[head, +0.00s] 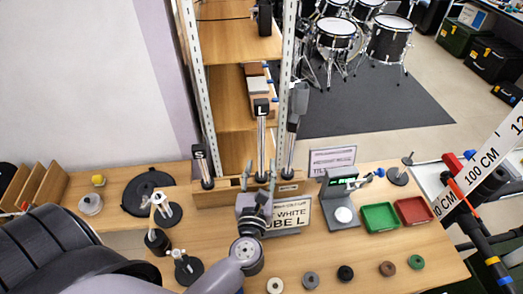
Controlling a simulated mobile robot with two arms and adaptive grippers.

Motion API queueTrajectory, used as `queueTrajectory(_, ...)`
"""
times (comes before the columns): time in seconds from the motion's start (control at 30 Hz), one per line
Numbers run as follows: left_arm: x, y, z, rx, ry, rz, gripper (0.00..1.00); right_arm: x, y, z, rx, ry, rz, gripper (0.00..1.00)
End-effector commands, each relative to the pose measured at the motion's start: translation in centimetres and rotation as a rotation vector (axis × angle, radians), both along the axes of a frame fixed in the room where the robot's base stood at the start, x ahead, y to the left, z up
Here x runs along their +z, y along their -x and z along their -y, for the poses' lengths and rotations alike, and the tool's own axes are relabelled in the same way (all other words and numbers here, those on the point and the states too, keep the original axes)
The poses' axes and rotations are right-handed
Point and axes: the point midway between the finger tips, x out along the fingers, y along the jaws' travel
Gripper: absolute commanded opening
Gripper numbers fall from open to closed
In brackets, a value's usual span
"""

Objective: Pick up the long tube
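The long tube (261,148) stands upright at the wooden rack (225,194), with a black tag marked L (261,108) at its top. My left gripper (259,171) points up at the tube's lower part, its fingers apart on either side of it in the picture. I cannot tell whether the fingers are around the tube or just in front of it, and no contact is clear. A shorter tube marked S (202,165) stands at the rack's left end. My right gripper is not in view.
A sign (292,214) stands close to the gripper's right. Another dark upright piece (290,150) is just right of the long tube. A display device (341,205), green tray (380,217) and red tray (414,210) are farther right. Several rings (345,273) line the front.

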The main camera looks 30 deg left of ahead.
Motion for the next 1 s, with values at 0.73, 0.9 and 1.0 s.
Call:
queueTrajectory(0.73, 0.2, -3.8, -1.7, 0.000, -0.001, 0.001, 0.26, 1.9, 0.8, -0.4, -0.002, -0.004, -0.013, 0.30)
queueTrajectory(0.9, 0.2, -3.8, -1.7, 0.000, -0.001, 0.001, 0.15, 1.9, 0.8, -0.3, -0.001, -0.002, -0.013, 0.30)
queueTrajectory(1.0, 0.2, -3.8, -1.7, 0.000, -0.001, 0.001, 0.08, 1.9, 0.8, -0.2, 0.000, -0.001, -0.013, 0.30)
